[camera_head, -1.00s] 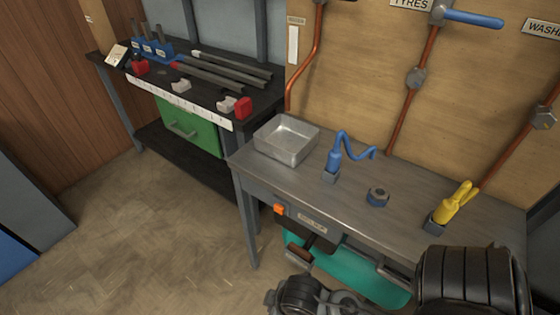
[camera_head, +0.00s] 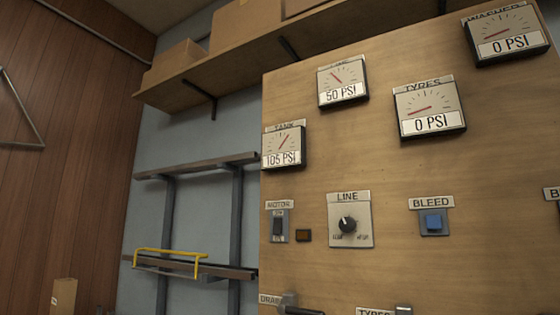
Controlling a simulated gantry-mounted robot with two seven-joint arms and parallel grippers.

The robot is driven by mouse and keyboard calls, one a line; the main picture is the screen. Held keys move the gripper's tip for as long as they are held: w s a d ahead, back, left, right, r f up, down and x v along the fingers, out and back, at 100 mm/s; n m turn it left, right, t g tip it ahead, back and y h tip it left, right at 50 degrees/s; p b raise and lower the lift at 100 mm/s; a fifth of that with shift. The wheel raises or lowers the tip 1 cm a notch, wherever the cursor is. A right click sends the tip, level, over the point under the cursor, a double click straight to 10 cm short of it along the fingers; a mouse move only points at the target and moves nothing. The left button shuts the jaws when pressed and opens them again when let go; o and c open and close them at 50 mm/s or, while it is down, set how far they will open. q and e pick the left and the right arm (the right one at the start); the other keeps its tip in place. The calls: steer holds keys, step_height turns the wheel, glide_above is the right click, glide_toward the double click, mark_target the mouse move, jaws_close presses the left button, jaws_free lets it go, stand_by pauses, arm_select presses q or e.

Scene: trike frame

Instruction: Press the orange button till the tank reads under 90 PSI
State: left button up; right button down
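The tank gauge (camera_head: 283,147) hangs at the left edge of the wooden panel (camera_head: 385,155) and reads 105 PSI. The orange button on the workbench front is out of view now. Neither of my grippers shows in this view.
Other gauges read 50 PSI on the line gauge (camera_head: 342,82), 0 PSI on the tyres gauge (camera_head: 429,107) and 0 PSI on the washer gauge (camera_head: 506,36).

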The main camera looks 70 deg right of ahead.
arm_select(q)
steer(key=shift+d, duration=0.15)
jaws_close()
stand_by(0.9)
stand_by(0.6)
